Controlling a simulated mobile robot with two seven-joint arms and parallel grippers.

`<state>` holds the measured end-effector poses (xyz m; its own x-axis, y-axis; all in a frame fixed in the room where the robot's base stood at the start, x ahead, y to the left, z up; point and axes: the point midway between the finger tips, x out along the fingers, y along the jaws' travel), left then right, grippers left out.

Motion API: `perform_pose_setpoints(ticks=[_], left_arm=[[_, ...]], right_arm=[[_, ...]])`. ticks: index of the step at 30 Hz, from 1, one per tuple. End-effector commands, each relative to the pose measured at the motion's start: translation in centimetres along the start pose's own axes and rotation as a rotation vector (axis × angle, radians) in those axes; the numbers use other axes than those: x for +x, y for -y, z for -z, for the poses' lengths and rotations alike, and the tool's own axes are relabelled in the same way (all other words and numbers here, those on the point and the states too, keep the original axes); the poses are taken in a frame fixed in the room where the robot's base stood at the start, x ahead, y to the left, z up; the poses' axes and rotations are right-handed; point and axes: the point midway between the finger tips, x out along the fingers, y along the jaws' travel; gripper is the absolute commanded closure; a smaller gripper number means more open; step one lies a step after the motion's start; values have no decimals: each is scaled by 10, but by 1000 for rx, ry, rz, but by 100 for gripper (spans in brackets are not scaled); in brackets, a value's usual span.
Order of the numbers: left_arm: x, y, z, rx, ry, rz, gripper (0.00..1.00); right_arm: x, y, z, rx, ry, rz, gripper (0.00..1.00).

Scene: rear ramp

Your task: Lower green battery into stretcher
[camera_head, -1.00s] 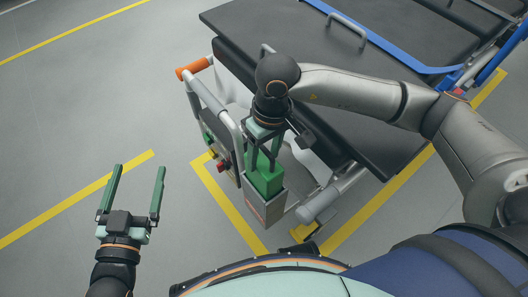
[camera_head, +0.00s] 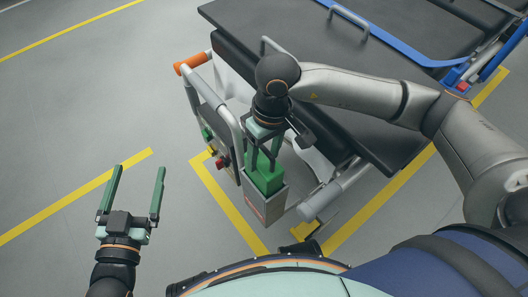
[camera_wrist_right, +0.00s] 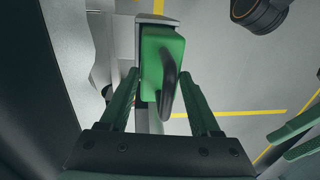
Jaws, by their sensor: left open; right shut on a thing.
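The green battery (camera_head: 267,180) stands upright in the open top of a grey box-shaped holder (camera_head: 265,207) at the near end of the stretcher (camera_head: 350,80). Its upper part shows above the rim; the lower part is hidden inside. My right gripper (camera_head: 265,160) is above the battery, shut on its dark handle. In the right wrist view the green battery (camera_wrist_right: 160,65) and black handle (camera_wrist_right: 168,95) lie between the fingers of my right gripper (camera_wrist_right: 162,85). My left gripper (camera_head: 137,185) is open and empty over the floor at the left.
A grey side frame with an orange grip (camera_head: 192,65) and a panel with a red knob (camera_head: 223,162) stand just left of the holder. The dark stretcher pad edge is close on the right. The floor at left is clear, with yellow lines (camera_head: 75,200).

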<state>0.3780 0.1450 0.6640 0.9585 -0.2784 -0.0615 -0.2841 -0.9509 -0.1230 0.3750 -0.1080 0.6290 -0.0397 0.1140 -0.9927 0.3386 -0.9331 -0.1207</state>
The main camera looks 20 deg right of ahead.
Motion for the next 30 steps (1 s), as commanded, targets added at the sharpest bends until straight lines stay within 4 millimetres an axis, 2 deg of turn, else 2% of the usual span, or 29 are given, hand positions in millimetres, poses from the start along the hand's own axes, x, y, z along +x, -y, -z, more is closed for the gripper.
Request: perform_pose_setpoints(ticks=[30], left_arm=[[2, -3, -25, 0, 0, 0, 7]], right_arm=[[24, -1, -1, -3, 2, 4, 100]])
